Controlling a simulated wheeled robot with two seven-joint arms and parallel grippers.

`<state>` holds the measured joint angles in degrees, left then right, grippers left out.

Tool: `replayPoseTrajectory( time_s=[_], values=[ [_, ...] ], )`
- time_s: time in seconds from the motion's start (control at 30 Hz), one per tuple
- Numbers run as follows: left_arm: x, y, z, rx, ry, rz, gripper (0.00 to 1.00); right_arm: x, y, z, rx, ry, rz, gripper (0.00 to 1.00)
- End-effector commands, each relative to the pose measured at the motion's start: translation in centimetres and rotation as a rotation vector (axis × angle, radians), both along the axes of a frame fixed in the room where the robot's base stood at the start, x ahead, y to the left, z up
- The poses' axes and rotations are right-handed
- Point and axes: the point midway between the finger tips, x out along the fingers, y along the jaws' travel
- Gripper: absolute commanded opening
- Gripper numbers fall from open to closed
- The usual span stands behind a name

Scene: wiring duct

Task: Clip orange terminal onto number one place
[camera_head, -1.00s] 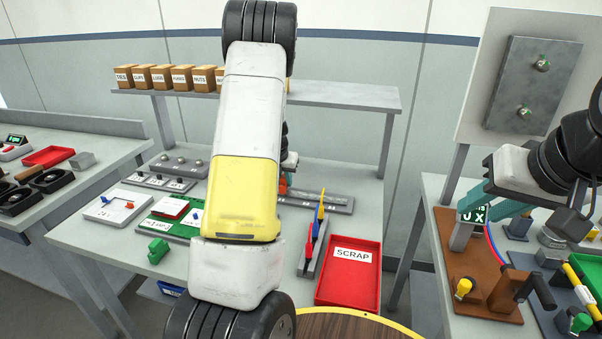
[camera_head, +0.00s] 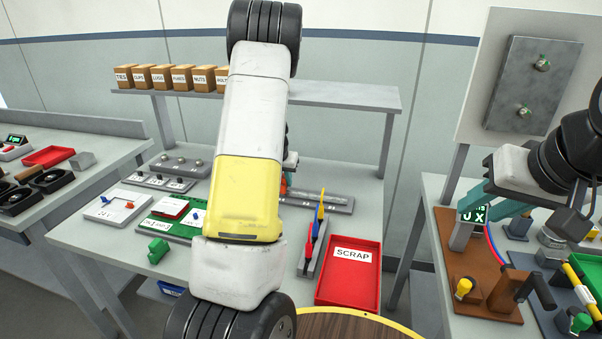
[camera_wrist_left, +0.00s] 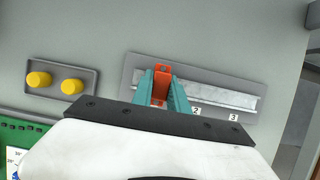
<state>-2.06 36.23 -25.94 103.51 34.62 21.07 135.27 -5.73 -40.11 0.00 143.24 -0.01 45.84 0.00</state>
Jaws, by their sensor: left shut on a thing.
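The orange terminal (camera_wrist_left: 161,84) is upright between the teal fingers of my left gripper (camera_wrist_left: 162,90) in the left wrist view, and the gripper is shut on it. It is over the left end of the metal rail (camera_wrist_left: 222,97) on a grey base plate. Labels 2 (camera_wrist_left: 196,110) and 3 (camera_wrist_left: 234,117) show below the rail; the number one label is hidden by the gripper. I cannot tell whether the terminal touches the rail. In the head view my left arm covers most of it; a bit of orange (camera_head: 283,187) shows. My right gripper (camera_head: 490,208) is over the right bench, its jaw gap unclear.
A grey tray with two yellow knobs (camera_wrist_left: 55,81) lies left of the rail. In the head view a red SCRAP tray (camera_head: 348,278) and a holder with coloured tools (camera_head: 315,240) stand in front of the rail. A shelf (camera_head: 340,94) runs above the bench.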

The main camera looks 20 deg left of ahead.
Motion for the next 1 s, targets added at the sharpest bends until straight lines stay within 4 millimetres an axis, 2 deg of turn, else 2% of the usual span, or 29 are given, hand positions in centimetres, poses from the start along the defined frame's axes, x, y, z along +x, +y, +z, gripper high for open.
replayPoseTrajectory(
  time_s=[0.93, 0.97, 1.0],
  values=[
    [0.0, 0.0, -1.9, -0.001, 0.001, 0.001, 0.00, 0.0, 0.0, 0.0, 0.000, 0.000, 0.000, 0.36],
    [0.0, 0.0, -1.8, -0.001, 0.001, 0.000, 0.23, 0.0, 0.0, 0.0, 0.000, 0.000, 0.000, 0.36],
    [0.0, 0.0, -1.8, -0.001, 0.001, 0.000, 0.31, 0.0, 0.0, 0.0, 0.000, 0.000, 0.000, 0.36]
  ],
)
